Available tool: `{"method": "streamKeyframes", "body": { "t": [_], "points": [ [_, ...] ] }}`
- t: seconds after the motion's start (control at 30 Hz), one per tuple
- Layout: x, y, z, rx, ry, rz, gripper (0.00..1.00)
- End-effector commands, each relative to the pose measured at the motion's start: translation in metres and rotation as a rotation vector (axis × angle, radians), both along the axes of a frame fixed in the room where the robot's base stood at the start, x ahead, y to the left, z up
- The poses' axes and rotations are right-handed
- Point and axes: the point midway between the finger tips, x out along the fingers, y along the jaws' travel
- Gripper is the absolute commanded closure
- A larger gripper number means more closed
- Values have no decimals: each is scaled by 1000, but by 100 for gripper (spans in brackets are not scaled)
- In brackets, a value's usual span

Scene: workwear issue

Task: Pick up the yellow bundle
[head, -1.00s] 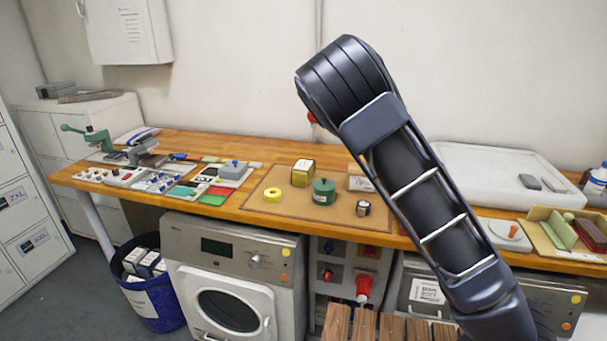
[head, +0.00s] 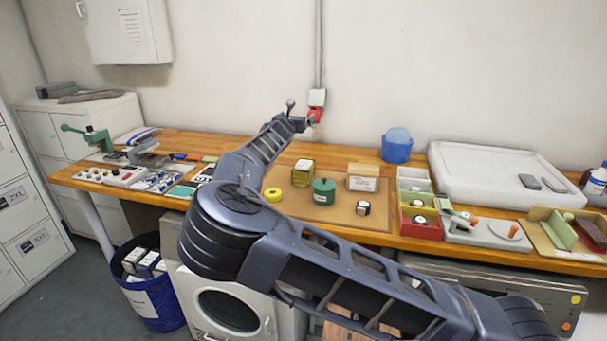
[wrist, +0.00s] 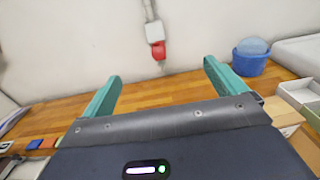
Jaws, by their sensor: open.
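A squarish bundle with yellow bands (head: 302,172) stands at the back of the brown mat (head: 345,212) on the wooden bench, and it best fits the yellow bundle. A small round yellow ring (head: 272,194) lies to its front left on the mat. My gripper (wrist: 163,72) is open and empty in the wrist view, its two green fingers spread and pointing towards the wall. In the head view my arm reaches up over the bench, its end behind and a little left of the bundle. The bundle is not seen in the wrist view.
A green canister (head: 324,191), a small dark-and-white item (head: 363,208) and a cardboard box (head: 362,178) share the mat. A red wall fitting (head: 316,98) is near my arm's end. A blue tub (head: 397,146) and a compartmented tray (head: 418,205) stand right.

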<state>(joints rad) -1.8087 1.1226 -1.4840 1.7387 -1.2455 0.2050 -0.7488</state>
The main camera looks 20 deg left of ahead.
Motion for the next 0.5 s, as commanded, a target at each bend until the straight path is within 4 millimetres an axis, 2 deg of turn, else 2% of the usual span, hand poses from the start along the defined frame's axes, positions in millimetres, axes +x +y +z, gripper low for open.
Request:
{"method": "streamKeyframes", "body": {
  "t": [0.27, 0.5],
  "points": [
    [0, -1, -65, -7, -3, -2, 4],
    [0, -1, -131, -6, -2, -2, 4]
  ]
}}
